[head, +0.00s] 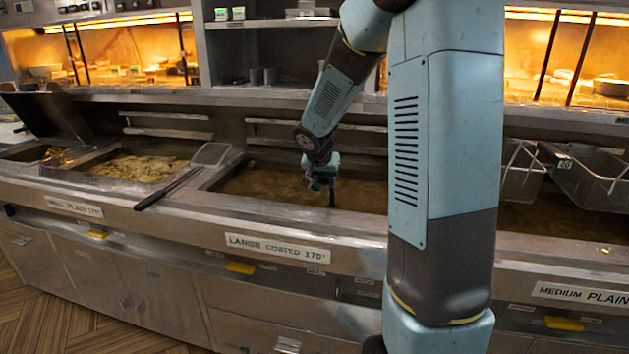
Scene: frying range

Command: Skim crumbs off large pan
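The large pan (290,211), labelled "LARGE COATED 170°", is in the middle of the range and holds brown oil. Separate crumbs on it are too small to make out. A flat mesh skimmer (212,154) with a long dark handle (165,190) rests on the divider left of the large pan, its handle reaching over the front edge. My gripper (325,190) points down over the large pan, to the right of the skimmer and apart from it. Its fingers are small and dark here, so I cannot tell whether they are open. My arm hides the pan's right part.
The small pan (135,167) at left is full of pale fried pieces; a raised lid (42,117) stands farther left. Wire baskets (590,178) hang over the medium pan at right. A shelf and lit warming cabinets (110,50) line the back.

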